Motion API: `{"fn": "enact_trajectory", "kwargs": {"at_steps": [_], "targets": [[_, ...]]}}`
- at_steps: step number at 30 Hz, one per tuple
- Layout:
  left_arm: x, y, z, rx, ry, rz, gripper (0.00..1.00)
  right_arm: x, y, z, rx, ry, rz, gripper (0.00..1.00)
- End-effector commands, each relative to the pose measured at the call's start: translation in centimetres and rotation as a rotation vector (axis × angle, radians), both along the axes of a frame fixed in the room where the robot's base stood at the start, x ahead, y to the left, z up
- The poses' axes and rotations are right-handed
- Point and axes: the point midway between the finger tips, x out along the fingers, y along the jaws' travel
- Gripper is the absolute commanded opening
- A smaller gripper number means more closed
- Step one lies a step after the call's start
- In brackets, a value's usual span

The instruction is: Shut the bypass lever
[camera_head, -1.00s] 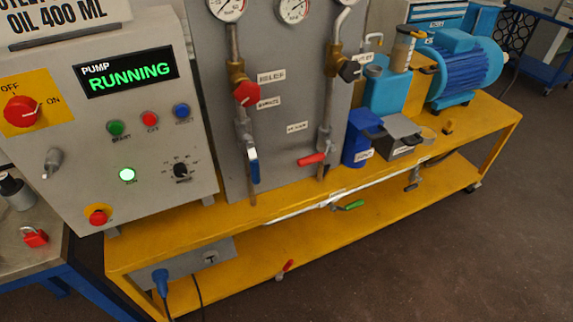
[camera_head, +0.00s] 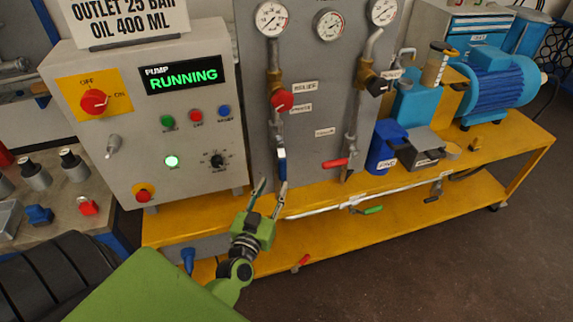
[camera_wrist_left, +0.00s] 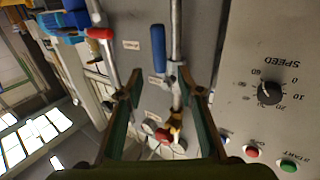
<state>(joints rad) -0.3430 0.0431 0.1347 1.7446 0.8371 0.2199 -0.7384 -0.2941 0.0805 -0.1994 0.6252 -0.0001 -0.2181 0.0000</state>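Several levers show, and their small labels are too blurred for me to tell which is the bypass. A blue lever (camera_head: 282,166) hangs down along the left pipe of the grey panel. A red lever (camera_head: 335,163) lies nearly level on the right pipe. A green lever (camera_head: 373,209) is on the low horizontal pipe. My left gripper (camera_head: 271,190) is open and empty, just below the blue lever in the head view. In the left wrist view, the blue lever (camera_wrist_left: 158,48) shows beyond the open fingers (camera_wrist_left: 160,78), and the red lever (camera_wrist_left: 99,33) is farther left. My right gripper is not in view.
The control box (camera_head: 150,110) stands left of the panel. A red round knob (camera_head: 282,101) sits above the blue lever. The yellow bench (camera_head: 205,220) runs below. Another red lever (camera_head: 301,262) is low at the lower shelf. A blue motor (camera_head: 497,85) stands right.

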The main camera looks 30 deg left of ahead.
Motion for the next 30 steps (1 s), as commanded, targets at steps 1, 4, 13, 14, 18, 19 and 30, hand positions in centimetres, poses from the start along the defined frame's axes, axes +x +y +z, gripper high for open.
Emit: {"fn": "enact_trajectory", "kwargs": {"at_steps": [1,4,13,14,18,19,30], "targets": [[1.2,0.3,0.3,0.001,-0.003,0.0,0.34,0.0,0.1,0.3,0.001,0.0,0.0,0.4],[3.3,0.9,0.2,0.002,-0.002,-0.001,0.34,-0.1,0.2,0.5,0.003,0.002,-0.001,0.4],[8.2,2.3,0.0,0.001,0.001,-0.001,0.34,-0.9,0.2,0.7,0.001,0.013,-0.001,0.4],[8.5,2.3,0.0,0.001,0.0,-0.002,0.34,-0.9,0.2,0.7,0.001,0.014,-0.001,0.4],[9.3,2.6,0.0,0.001,0.001,-0.001,0.34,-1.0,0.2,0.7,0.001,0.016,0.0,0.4],[9.4,2.6,0.0,0.001,0.001,-0.001,0.34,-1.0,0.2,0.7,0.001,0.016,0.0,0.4],[9.4,2.6,0.0,0.0,0.001,-0.001,0.08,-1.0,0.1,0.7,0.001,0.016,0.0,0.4]]}}
